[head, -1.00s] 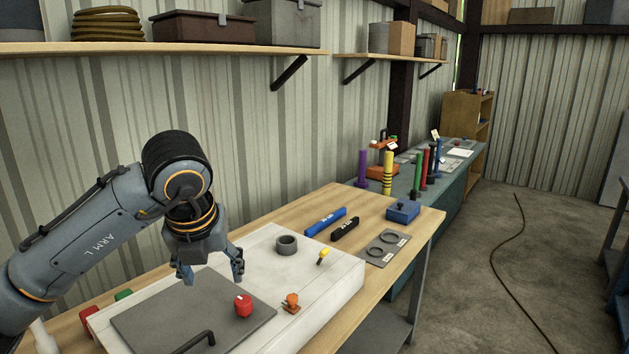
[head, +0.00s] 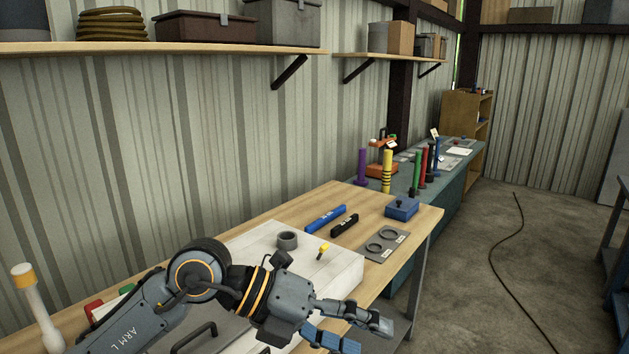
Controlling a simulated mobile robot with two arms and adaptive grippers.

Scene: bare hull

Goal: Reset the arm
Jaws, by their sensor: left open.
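My left arm comes in from the lower left, low over the workbench (head: 310,194). My left gripper (head: 368,336) points to the right, past the front edge of the white box (head: 338,262). Its two fingers are apart and nothing shows between them. The arm covers much of the grey plate on the white box. The red knob and the orange piece seen there before are hidden behind it. My right gripper is not in view.
Floor at right holds a cable (head: 497,260).

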